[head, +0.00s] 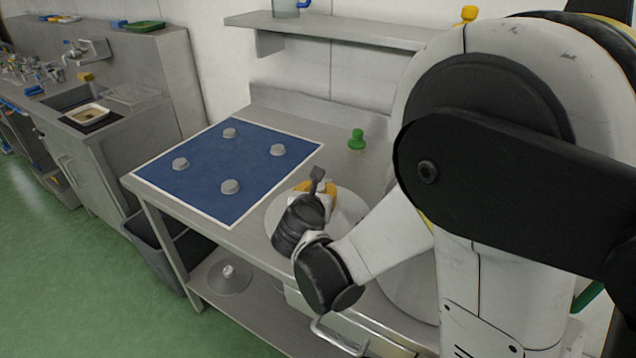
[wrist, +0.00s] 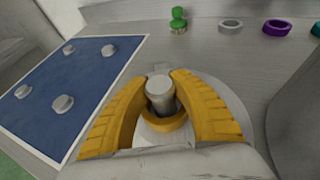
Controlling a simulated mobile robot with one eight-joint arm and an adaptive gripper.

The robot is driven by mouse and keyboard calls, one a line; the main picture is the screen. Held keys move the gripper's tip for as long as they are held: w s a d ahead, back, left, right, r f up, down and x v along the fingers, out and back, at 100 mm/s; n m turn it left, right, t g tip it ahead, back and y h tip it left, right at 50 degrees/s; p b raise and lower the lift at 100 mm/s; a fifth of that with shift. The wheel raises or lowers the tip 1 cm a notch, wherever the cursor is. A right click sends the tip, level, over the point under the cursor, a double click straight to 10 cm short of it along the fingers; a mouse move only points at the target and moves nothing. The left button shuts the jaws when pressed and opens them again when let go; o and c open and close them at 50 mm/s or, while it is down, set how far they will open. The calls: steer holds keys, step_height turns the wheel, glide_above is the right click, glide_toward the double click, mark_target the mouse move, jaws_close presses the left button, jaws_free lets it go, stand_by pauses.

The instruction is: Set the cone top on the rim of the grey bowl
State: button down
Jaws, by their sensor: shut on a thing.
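My gripper (wrist: 161,77) has curved yellow fingers. They are shut on a small grey, rounded piece (wrist: 160,94), which I take for the cone top. A yellow ring-shaped part (wrist: 166,132) shows at its near side; I cannot tell whether it belongs to the piece.
A blue mat (head: 203,172) with several grey knobs lies left of the dish. A green pawn-like piece (head: 357,140) stands behind. A grey ring (wrist: 231,27) and a purple ring (wrist: 277,27) lie at the back. A wall shelf (head: 335,30) hangs above.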

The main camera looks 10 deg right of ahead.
steer(key=shift+r, duration=0.15)
steer(key=shift+f, duration=0.2)
steer(key=c, duration=1.1)
jaws_free()
steer(key=shift+s, duration=0.1)
steer(key=shift+c, duration=0.2)
